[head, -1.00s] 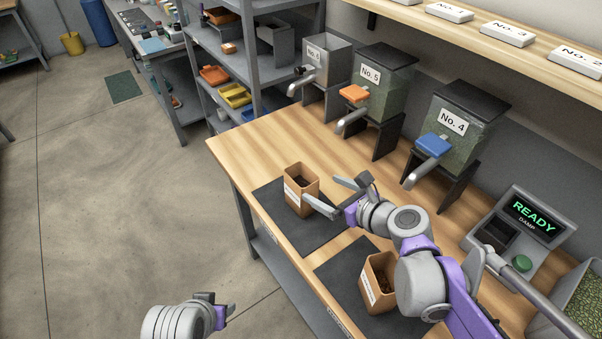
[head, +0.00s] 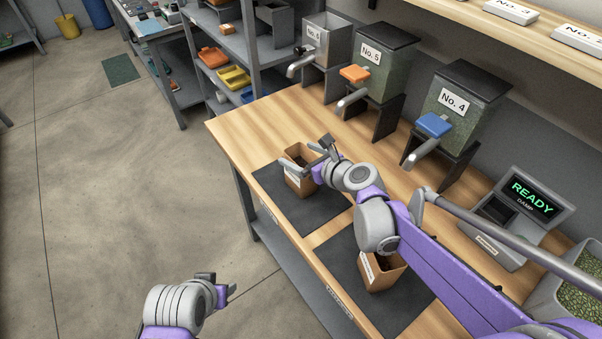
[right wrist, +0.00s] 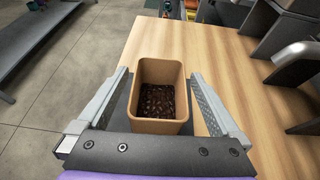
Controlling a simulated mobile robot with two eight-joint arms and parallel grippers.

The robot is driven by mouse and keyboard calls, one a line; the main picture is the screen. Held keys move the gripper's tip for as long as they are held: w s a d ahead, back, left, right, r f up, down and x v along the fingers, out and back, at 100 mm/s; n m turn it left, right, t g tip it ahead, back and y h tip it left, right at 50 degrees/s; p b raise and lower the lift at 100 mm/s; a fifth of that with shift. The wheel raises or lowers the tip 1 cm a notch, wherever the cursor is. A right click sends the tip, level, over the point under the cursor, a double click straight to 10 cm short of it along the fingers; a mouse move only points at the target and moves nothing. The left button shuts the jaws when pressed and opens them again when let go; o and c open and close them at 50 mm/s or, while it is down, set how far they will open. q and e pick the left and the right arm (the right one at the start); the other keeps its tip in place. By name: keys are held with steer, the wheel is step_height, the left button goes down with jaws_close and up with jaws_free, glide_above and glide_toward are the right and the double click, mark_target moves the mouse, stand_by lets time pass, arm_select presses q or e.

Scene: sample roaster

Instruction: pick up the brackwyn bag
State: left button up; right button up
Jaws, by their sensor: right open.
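An open-topped tan bag (head: 297,181) with dark beans inside stands on the far dark mat. A second tan bag (head: 383,273) stands on the nearer mat, partly hidden by my right arm. Their labels are too small to read, so I cannot tell which is brackwyn. My right gripper (head: 309,156) is open at the far bag's top. In the right wrist view that bag (right wrist: 158,127) stands upright between the two fingers, with a small gap visible on each side. My left gripper (head: 222,287) hangs over the floor, left of the bench; its fingers are unclear.
Dispensers No. 5 (head: 384,68) and No. 4 (head: 460,105) stand along the back of the wooden bench (head: 240,128). A display unit (head: 525,205) reading READY and a bin of greenish beans (head: 580,300) are at right. Grey shelving (head: 255,60) stands beyond the bench.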

steer(key=shift+s, duration=0.1)
steer(key=shift+c, duration=0.2)
steer(key=c, duration=1.4)
steer(key=shift+r, duration=0.1)
steer(key=shift+c, duration=0.2)
